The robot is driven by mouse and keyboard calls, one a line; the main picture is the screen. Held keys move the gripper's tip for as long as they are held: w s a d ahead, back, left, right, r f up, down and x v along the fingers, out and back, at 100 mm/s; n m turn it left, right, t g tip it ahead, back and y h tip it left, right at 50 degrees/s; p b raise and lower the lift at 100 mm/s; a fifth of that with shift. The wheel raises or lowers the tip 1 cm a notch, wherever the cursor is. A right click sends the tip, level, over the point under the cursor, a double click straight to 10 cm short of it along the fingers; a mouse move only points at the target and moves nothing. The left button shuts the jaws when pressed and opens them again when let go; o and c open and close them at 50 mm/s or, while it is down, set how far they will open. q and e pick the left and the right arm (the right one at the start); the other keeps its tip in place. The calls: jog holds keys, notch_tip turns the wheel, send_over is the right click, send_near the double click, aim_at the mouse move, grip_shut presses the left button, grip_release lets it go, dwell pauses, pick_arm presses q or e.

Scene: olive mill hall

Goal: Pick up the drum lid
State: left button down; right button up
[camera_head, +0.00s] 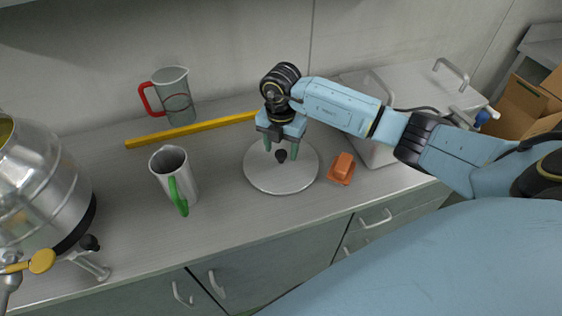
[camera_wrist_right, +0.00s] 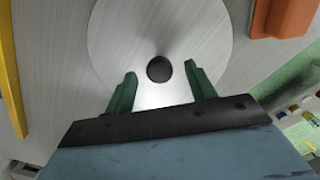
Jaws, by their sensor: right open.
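The drum lid (camera_head: 272,184) is a round, flat metal disc with a black knob (camera_head: 281,156) at its middle. It lies on the grey worktop. My right gripper (camera_head: 281,151) is above the lid with its green fingers pointing down and apart, around or just above the knob. In the right wrist view, the knob (camera_wrist_right: 159,69) shows between and slightly beyond the open fingertips (camera_wrist_right: 161,78), on the brushed disc of the lid (camera_wrist_right: 205,40). I cannot tell whether the fingers touch the lid. My left gripper does not show.
An orange block (camera_head: 342,167) lies close right of the lid. A yellow bar (camera_head: 190,130) lies behind. A metal jug with green handle (camera_head: 171,168) and a clear jug with red handle (camera_head: 176,94) stand left. A steel drum (camera_head: 40,190) stands far left, a metal box (camera_head: 376,152) right.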

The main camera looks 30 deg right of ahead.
notch_tip(320, 180, down, 2)
jog(key=shift+f, duration=0.15)
grip_shut()
dwell(0.3)
